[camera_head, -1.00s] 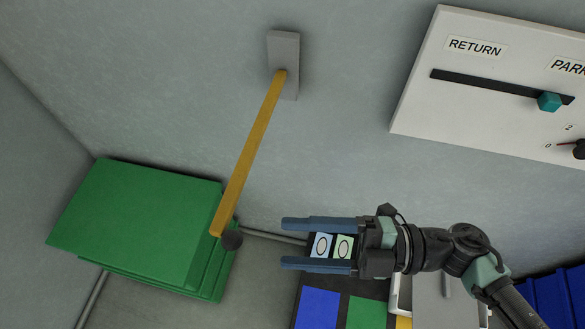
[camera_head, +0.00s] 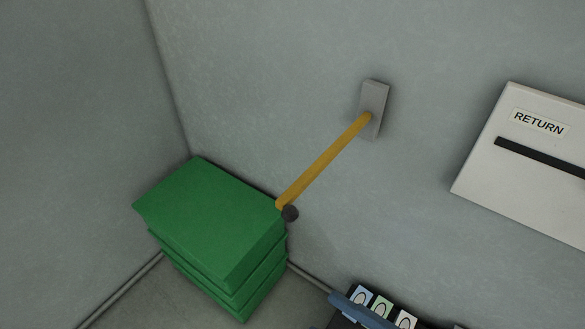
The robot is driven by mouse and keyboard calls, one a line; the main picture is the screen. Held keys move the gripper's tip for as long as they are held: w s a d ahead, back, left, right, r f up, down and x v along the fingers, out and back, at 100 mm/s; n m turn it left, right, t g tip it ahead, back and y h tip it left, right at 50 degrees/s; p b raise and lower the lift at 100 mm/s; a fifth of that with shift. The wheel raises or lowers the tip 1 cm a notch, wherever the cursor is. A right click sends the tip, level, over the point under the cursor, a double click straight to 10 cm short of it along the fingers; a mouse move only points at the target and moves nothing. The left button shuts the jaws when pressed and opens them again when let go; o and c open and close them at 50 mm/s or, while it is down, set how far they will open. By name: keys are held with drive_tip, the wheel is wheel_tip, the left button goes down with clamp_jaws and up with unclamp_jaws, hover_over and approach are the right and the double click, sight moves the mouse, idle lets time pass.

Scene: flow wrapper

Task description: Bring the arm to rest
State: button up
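A white panel (camera_head: 500,170) marked RETURN is at the right.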

drive_tip(key=w+a+r+m+t+h, duration=0.4)
drive_tip(key=w+a+r+m+t, duration=0.1)
drive_tip(key=w+m+t, duration=0.35)
drive_tip(key=w+a+r+m+t+h, duration=0.1)
drive_tip(key=w+r+m+t+h, duration=0.3)
drive_tip(key=r, duration=0.4)
drive_tip(key=w+r+m+t+h, duration=0.2)
drive_tip(key=w+r+m+h, duration=0.1)
drive_tip(key=r+m+h, duration=0.35)
drive_tip(key=s+r+m+t+h, duration=0.1)
drive_tip(key=s+r, duration=0.2)
drive_tip(key=r, duration=1)
drive_tip(key=s+r+m+t, duration=0.1)
drive_tip(key=s+r+m, duration=0.1)
drive_tip(key=r, duration=1.2)
drive_tip(key=shift+s+h, duration=0.35)
drive_tip(key=shift+s, duration=0.3)
drive_tip(key=shift+f, duration=0.1)
